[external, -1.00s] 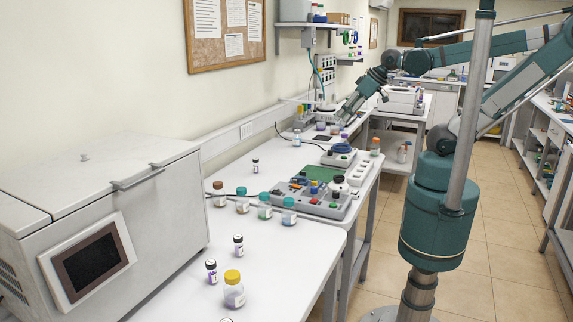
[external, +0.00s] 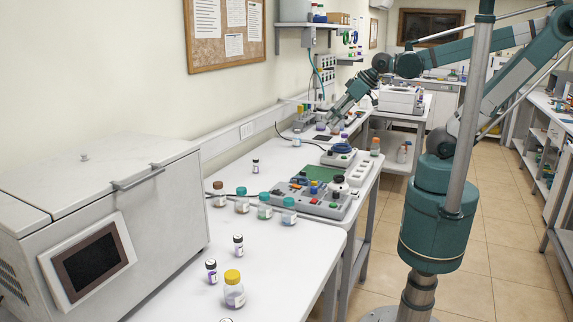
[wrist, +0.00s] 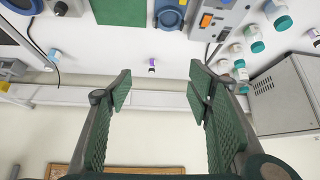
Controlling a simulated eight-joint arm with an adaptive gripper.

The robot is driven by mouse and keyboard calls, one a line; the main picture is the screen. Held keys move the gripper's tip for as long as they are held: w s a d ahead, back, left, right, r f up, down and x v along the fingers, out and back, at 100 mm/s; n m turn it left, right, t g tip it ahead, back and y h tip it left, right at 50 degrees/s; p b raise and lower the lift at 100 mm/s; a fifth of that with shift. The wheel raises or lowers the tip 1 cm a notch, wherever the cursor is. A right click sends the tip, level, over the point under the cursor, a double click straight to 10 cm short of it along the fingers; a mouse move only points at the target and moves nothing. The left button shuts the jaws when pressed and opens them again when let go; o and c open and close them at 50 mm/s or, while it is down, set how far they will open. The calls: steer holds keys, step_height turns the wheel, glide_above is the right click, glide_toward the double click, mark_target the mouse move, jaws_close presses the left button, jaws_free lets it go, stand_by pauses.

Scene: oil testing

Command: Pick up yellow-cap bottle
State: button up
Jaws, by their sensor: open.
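The yellow-cap bottle (external: 234,290) stands upright on the near white bench in the external view. It has a clear body with purple contents and a label. I cannot make out a yellow cap in the wrist view. My gripper (wrist: 160,70) is open, with green padded fingers wide apart and nothing held between them. In the external view my gripper (external: 334,122) is at the far end of the benches, well away from the yellow-cap bottle. Its fingertips are too small to make out there.
Small dark-capped vials (external: 211,271) stand close to the yellow-cap bottle. Several teal-capped bottles (external: 264,206) and a brown-capped bottle (external: 219,194) stand farther back. A grey control panel (external: 312,198) sits beside them. A large grey machine (external: 150,210) bounds the bench on the left.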

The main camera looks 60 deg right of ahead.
steer(key=w+a+f+n+t+y+b, duration=0.1)
steer(key=w+a+f+n+y+b, duration=0.1)
steer(key=w+a, duration=0.5)
steer(key=w+a+f+n+y+b, duration=0.1)
steer(key=w+a+f+b, duration=0.15)
steer(key=a, duration=0.95)
steer(key=w+a+f+n+y+b, duration=0.1)
steer(key=a+f+n, duration=0.1)
steer(key=a, duration=0.7)
steer(key=w+a+f+n+y+b, duration=0.1)
steer(key=w+a+f+y+b, duration=0.15)
steer(key=a, duration=0.55)
steer(key=n+g+y+b, duration=0.2)
steer(key=n+y+b, duration=0.3)
glide_toward(234, 290)
steer(key=f, duration=0.1)
steer(key=w+f, duration=0.1)
steer(key=f, duration=0.1)
steer(key=shift+w+a, duration=0.3)
steer(key=shift+w, duration=0.1)
steer(key=shift+b+x, duration=0.3)
steer(key=shift+x, duration=0.95)
steer(key=shift+w, duration=0.15)
